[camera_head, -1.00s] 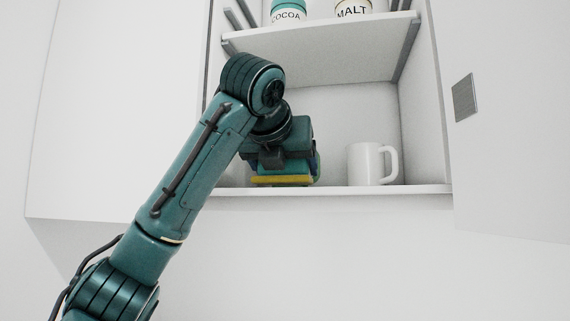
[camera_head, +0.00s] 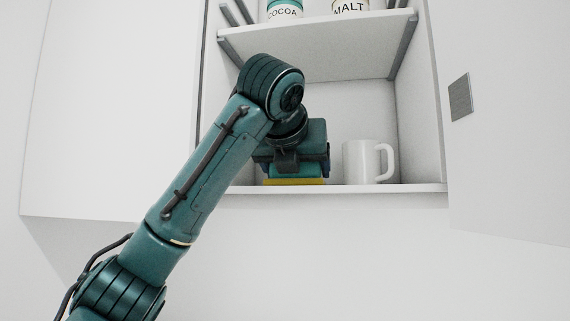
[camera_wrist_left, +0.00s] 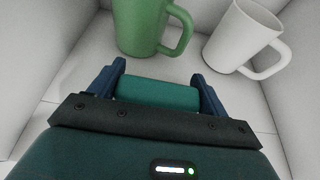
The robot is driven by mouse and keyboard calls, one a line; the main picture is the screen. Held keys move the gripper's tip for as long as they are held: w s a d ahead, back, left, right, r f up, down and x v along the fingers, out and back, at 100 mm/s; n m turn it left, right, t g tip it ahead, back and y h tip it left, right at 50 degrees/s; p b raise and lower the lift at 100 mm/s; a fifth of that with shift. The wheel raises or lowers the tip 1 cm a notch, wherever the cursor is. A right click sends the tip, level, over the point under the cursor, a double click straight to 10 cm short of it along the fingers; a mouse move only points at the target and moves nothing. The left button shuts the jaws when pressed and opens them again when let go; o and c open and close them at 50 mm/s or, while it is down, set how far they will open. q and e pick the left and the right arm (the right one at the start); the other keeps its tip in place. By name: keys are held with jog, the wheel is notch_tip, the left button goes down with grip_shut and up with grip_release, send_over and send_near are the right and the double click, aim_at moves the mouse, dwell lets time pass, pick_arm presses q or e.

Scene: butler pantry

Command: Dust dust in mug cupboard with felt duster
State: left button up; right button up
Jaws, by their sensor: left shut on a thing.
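My left gripper (camera_head: 297,163) is inside the open mug cupboard, low over its bottom shelf (camera_head: 400,188). It is shut on the felt duster, whose teal handle (camera_wrist_left: 157,94) shows between the blue fingers in the left wrist view. The duster's yellow underside (camera_head: 295,182) is at the shelf in the head view; I cannot tell whether it touches. A white mug (camera_head: 360,162) stands upright just right of the gripper. A green mug (camera_wrist_left: 140,25) stands beyond the duster in the wrist view, hidden in the head view. No dust can be made out. My right gripper is not in view.
Above is a shelf (camera_head: 320,52) with a cocoa jar (camera_head: 284,10) and a malt jar (camera_head: 350,8). The cupboard's right wall (camera_head: 418,110) bounds the space. An open door (camera_head: 510,130) stands to the right. There is little shelf room right of the white mug.

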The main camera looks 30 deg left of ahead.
aim_at(320, 168)
pick_arm(q)
jog(key=shift+w+d+f, duration=0.1)
jog(key=shift+w+d, duration=0.15)
jog(key=shift+d, duration=0.75)
jog(key=shift+w+d+f, duration=0.1)
jog(key=shift+w+d, duration=0.1)
jog(key=shift+d, duration=0.75)
jog(key=shift+w+d, duration=0.25)
jog(key=shift+d, duration=0.75)
jog(key=shift+w+d, duration=0.3)
jog(key=shift+d, duration=0.75)
jog(key=shift+w+d, duration=0.25)
jog(key=shift+d, duration=0.75)
jog(key=shift+a, duration=0.2)
